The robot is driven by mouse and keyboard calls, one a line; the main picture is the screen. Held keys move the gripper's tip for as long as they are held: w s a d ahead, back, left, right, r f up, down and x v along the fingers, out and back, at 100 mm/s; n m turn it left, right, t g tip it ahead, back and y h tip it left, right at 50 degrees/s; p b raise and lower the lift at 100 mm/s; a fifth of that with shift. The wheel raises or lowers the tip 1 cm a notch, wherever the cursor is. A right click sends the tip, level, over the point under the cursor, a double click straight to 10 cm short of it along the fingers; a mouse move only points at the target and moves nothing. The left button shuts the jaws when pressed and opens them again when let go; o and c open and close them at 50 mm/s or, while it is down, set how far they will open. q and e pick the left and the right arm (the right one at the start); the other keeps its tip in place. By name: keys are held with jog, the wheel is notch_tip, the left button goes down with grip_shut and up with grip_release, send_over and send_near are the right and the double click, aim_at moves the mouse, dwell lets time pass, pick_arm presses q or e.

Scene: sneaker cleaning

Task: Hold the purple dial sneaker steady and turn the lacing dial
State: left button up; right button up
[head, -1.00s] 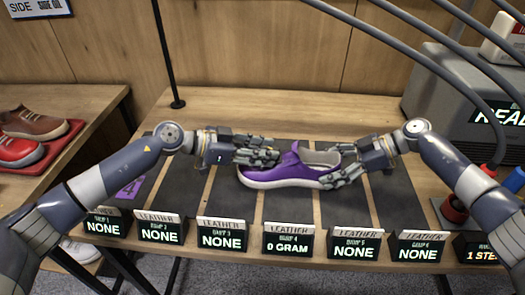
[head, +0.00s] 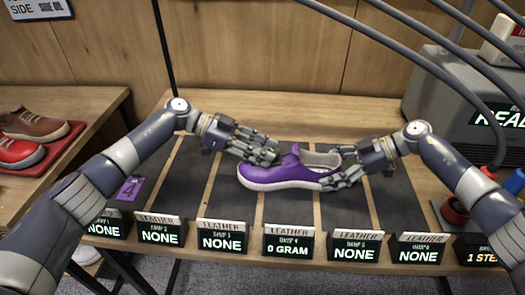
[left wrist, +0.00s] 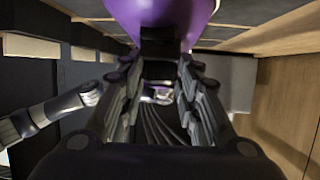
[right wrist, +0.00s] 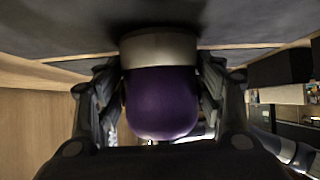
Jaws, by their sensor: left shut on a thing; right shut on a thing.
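The purple sneaker (head: 268,174) with a pale sole lies on the dark mat, toe to the left in the head view. My right gripper (head: 338,178) is shut on its heel end; the purple heel (right wrist: 162,105) sits between the fingers in the right wrist view. My left gripper (head: 272,152) is at the sneaker's upper front, its fingers angled down. In the left wrist view its fingers close around a dark piece (left wrist: 159,70) below the purple upper (left wrist: 160,12), which appears to be the lacing dial. The fingers hide the dial in the head view.
Several small display signs, such as the "0 GRAM" one (head: 288,240), line the table's front edge. A grey machine (head: 460,95) stands at the right. A side table at the left holds red (head: 20,152) and brown (head: 35,125) shoes.

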pick_arm(q)
jog(key=shift+w+f+m+g, duration=0.2)
jog(key=shift+m+g, duration=0.4)
jog(key=shift+g, duration=0.2)
jog(key=o, duration=1.1)
jog(key=shift+r, duration=0.15)
jog(key=shift+c, duration=0.2)
jog(key=v, duration=0.7)
jog(key=shift+a+r, duration=0.15)
jog(key=shift+a, duration=0.05)
